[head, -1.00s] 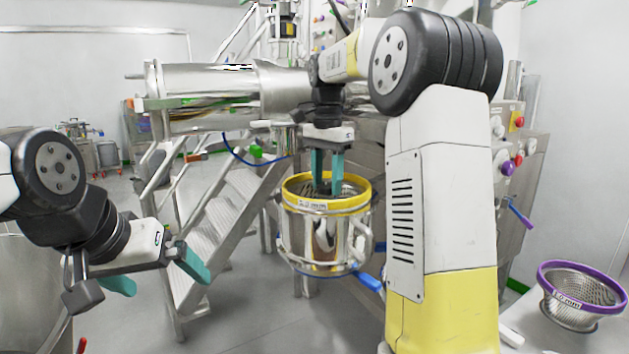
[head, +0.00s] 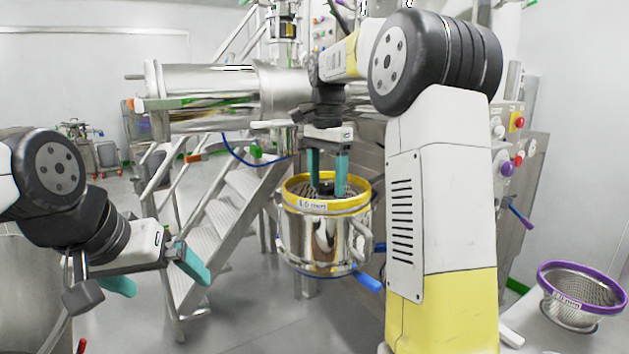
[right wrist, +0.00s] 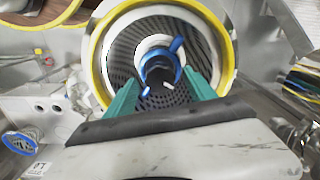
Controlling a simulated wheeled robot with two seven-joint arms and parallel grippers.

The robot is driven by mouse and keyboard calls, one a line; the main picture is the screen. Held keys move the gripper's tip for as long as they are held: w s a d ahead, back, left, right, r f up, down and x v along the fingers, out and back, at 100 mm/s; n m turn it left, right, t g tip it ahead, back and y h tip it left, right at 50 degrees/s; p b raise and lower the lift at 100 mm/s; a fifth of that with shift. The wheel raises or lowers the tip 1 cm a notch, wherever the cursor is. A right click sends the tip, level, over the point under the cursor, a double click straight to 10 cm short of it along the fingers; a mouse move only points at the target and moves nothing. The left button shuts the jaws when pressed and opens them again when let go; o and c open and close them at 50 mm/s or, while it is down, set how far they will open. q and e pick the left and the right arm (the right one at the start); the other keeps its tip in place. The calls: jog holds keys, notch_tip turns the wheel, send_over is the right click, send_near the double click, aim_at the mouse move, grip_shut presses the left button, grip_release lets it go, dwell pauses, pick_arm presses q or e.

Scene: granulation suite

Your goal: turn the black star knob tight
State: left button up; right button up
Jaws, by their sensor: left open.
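The black star knob is not clearly seen. A small dark shape (head: 327,188) shows between my right fingertips at the mouth of the yellow-rimmed screen housing (head: 322,240) and may be the knob. In the right wrist view a blue ringed part (right wrist: 160,68) with a dark centre sits in the middle of the perforated basket (right wrist: 192,52). My right gripper (head: 328,192) points down into the housing, with its teal fingers apart on either side of that part; it also shows in the right wrist view (right wrist: 162,92). My left gripper (head: 160,278) is open and empty at the lower left.
A purple-rimmed basket (head: 580,311) stands at the lower right. A blue handle (head: 369,282) sticks out below the housing. Metal steps (head: 215,215) and a large steel cylinder (head: 205,92) are behind. Floor in front of the steps is clear.

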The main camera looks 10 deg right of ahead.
aim_at(328, 187)
notch_tip(328, 187, up, 8)
jog(key=shift+f, duration=0.15)
dwell(0.4)
jog(key=shift+s+d, duration=0.1)
jog(key=shift+s, duration=0.25)
jog(key=s+a+f+n+t, duration=0.1)
jog(key=s+f+n, duration=0.3)
jog(key=s, duration=0.4)
jog(key=s+f+n+t+y, duration=0.1)
jog(key=s+f+n+t, duration=0.2)
jog(key=s, duration=0.5)
jog(key=s+a+f+n+t+y, duration=0.1)
jog(key=s+f+n+t, duration=0.1)
jog(key=s+f+n, duration=0.2)
jog(key=s+f, duration=0.2)
jog(key=s, duration=0.2)
jog(key=shift+a+n, duration=0.35)
jog(key=shift+n, duration=0.05)
